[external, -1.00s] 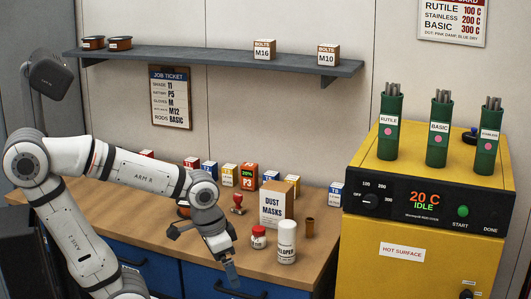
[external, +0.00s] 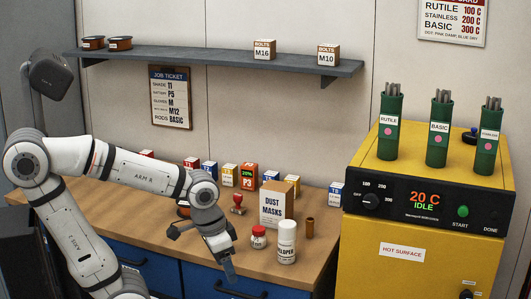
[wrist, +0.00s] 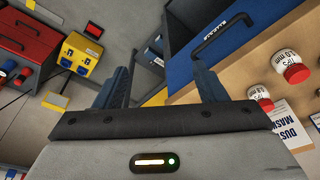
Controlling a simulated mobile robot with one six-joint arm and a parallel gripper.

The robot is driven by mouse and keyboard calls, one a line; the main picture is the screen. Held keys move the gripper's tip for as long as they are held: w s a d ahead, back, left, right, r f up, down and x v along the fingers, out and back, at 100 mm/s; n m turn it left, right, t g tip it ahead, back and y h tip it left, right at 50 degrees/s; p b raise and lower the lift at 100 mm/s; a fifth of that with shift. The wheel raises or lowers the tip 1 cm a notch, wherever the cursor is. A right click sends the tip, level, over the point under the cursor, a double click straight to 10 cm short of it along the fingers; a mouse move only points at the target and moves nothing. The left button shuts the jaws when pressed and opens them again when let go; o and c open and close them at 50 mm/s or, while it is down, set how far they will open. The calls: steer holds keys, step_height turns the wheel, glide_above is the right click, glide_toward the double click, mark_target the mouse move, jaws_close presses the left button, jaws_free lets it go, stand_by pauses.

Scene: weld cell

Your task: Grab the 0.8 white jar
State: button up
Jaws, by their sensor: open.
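Two white jars with red lids stand on the bench at the right of the wrist view. The upper jar (wrist: 285,62) carries a tips label that seems to read 0.8 mm, though the print is small. The lower jar (wrist: 258,93) is beside the dust masks box, and I cannot read its size surely. In the external view one small red and white jar (external: 259,238) shows in front of that box; I cannot tell which it is. My gripper (external: 202,251) is open and empty near the bench's front edge, left of the jar. Its fingers (wrist: 160,86) are wide apart in the wrist view.
A white developer can (external: 287,242) stands right of the jar, with a brown cylinder (external: 310,228) beyond. The dust masks box (external: 277,205) is behind. A red-handled stamp (external: 238,204) is close to my arm. A yellow oven (external: 420,255) blocks the right side.

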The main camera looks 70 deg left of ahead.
steer(key=w+a+r+n+p, duration=0.2)
steer(key=w+a+n, duration=0.25)
steer(key=n, duration=0.25)
steer(key=n+g+p, duration=0.3)
steer(key=n+p, duration=0.1)
steer(key=n, duration=2)
glide_above(259, 228)
steer(key=f, duration=0.3)
steer(key=shift+s, duration=0.2)
steer(key=shift+a+f, duration=0.1)
steer(key=shift+a, duration=0.1)
steer(key=shift+f, duration=0.3)
steer(key=f, duration=0.7)
steer(key=shift+w+d+f+p, duration=0.1)
steer(key=shift+w+d+p, duration=0.15)
steer(key=shift+p, duration=0.15)
